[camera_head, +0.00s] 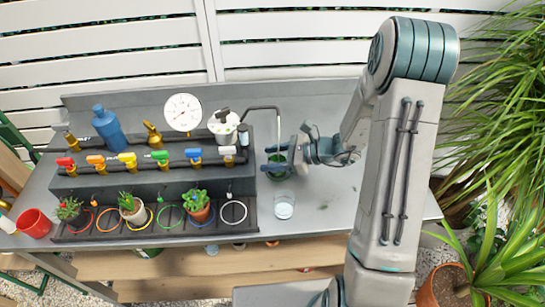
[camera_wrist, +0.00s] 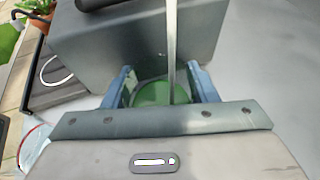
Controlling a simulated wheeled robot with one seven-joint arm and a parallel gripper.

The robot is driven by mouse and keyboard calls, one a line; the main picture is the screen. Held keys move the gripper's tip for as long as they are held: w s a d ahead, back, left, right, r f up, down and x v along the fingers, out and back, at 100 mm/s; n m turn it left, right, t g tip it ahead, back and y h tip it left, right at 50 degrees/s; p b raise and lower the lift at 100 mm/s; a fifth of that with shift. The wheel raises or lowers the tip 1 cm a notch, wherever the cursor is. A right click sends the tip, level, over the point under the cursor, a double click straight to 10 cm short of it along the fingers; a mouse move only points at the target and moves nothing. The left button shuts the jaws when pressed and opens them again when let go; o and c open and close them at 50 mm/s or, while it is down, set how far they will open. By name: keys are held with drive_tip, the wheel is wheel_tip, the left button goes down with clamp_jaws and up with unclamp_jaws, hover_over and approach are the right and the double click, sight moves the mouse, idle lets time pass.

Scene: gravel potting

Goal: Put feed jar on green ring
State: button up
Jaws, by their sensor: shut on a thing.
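The feed jar (camera_head: 277,159), taken to be the green-looking round vessel, stands under the spout at the right end of the dark pipe stand. My gripper (camera_head: 267,157) reaches in from the right with its blue fingers on either side of the jar, shut on it. The wrist view shows the green jar (camera_wrist: 158,94) between the two fingers, with the spout pipe crossing in front. Its base is hidden there. The green ring (camera_head: 171,217) lies flat and empty on the dark tray, between the yellow and blue rings.
The dark stand (camera_head: 150,180) carries coloured valves and a gauge (camera_head: 183,113). Potted plants stand at the yellow ring and the blue ring (camera_head: 199,204). A red cup (camera_head: 34,223) is far left. The table's right side is clear.

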drive_tip(key=shift+f, duration=0.1)
drive_tip(key=o, duration=1.2)
